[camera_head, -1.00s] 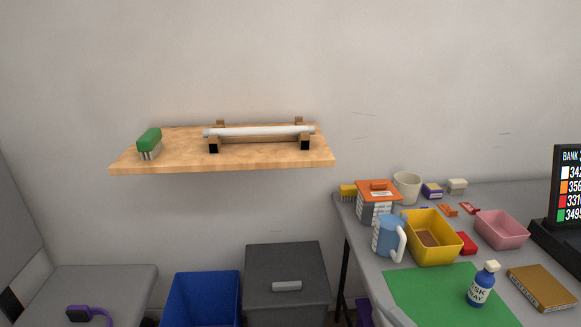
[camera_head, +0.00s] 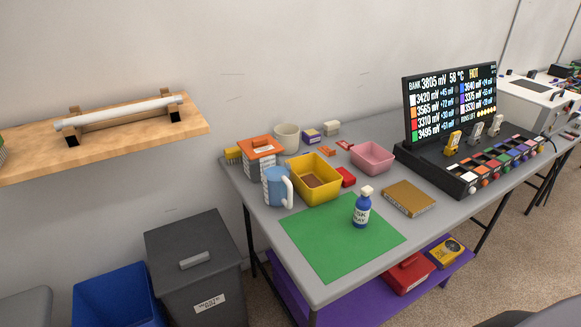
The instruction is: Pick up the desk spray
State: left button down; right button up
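The desk spray (camera_head: 361,209) is a small blue bottle with a cream cap and a white label. It stands upright on the right part of the green mat (camera_head: 325,250) on the grey table. Neither of my grippers shows in the head view, so their state cannot be seen.
Left of the spray are a blue mug (camera_head: 276,188) and a yellow bin (camera_head: 318,188). A brown book (camera_head: 409,198) lies to its right, and a pink bin (camera_head: 372,157) stands behind. A display (camera_head: 450,104) stands at the back right. The mat's front is clear.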

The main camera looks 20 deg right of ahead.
aim_at(361, 215)
jog(key=z, duration=1.25)
